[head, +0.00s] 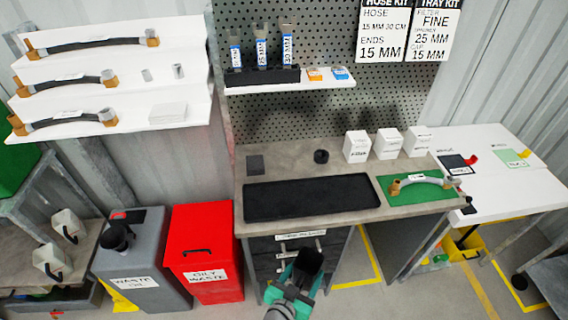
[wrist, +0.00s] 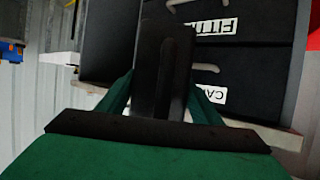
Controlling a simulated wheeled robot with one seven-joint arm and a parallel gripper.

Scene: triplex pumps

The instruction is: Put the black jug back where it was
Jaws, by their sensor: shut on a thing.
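My gripper (head: 297,288) is shut on the black jug (head: 309,262) and holds it up in front of the bench drawers, at the bottom middle of the head view. In the wrist view the jug (wrist: 163,72) stands as a dark shape between the green fingers, covering part of the drawer fronts. The jug's lower part and handle are hidden or too dark to make out.
Two pale jugs (head: 68,225) stand on a low bench (head: 20,262) at the left. A grey waste bin (head: 142,282) with a black funnel (head: 115,237) and a red oily-waste bin (head: 207,245) stand beside it. The workbench (head: 285,165) holds a black tray (head: 310,197).

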